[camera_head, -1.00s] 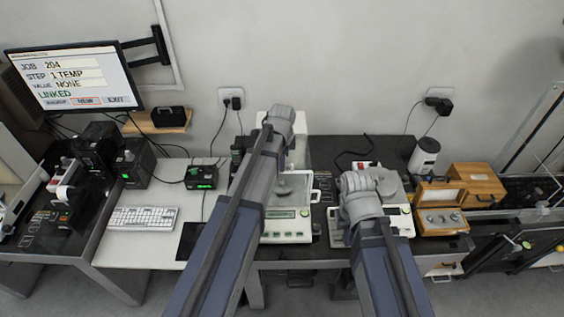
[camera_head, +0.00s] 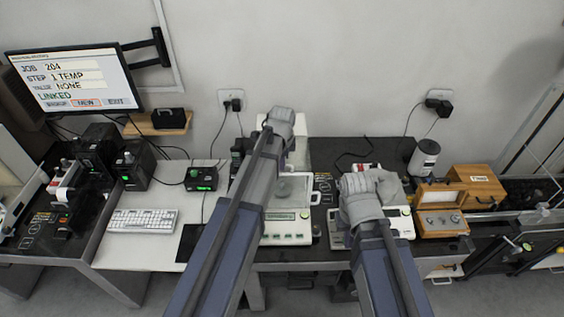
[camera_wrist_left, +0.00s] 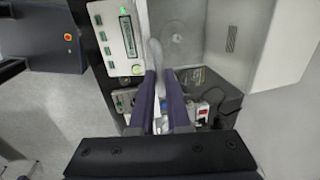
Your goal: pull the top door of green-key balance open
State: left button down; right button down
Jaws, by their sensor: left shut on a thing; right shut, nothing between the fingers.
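The green-key balance (camera_head: 288,238) is white with a green display and stands in the middle of the head view. Its front panel (camera_wrist_left: 114,40) with a green key shows in the left wrist view. My left gripper (camera_wrist_left: 160,74) is shut on a pale handle-like part (camera_wrist_left: 156,52) at the balance's weighing chamber, which I take as the top door's handle. The round pan (camera_wrist_left: 174,32) lies beyond it. In the head view my left arm covers much of the chamber, so how far the door is open cannot be told. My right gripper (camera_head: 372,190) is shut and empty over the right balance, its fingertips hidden.
A second white balance (camera_head: 402,225) stands under my right arm. Wooden weight boxes (camera_head: 476,184) and a white-lidded jar (camera_head: 424,158) are to the right. A keyboard (camera_head: 143,220) and small black devices (camera_head: 201,178) are to the left. The wall is close behind.

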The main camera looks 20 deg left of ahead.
dwell(0.8)
pick_arm(q)
jog(key=w+a, duration=0.1)
jog(key=w, duration=0.4)
jog(key=w+a, duration=0.2)
jog(key=w, duration=0.4)
jog(key=w+a, duration=0.1)
jog(key=w, duration=0.4)
jog(key=shift+w+a, duration=0.25)
jog(key=shift+a, duration=0.1)
jog(key=c, duration=0.9)
grip_release()
jog(key=r+p, duration=0.2)
jog(key=s+r+p, duration=0.1)
jog(key=r+p, duration=0.4)
jog(key=shift+s+d+r+p, duration=0.25)
jog(key=shift+s+r+p, duration=0.05)
jog(key=shift+r+p, duration=0.05)
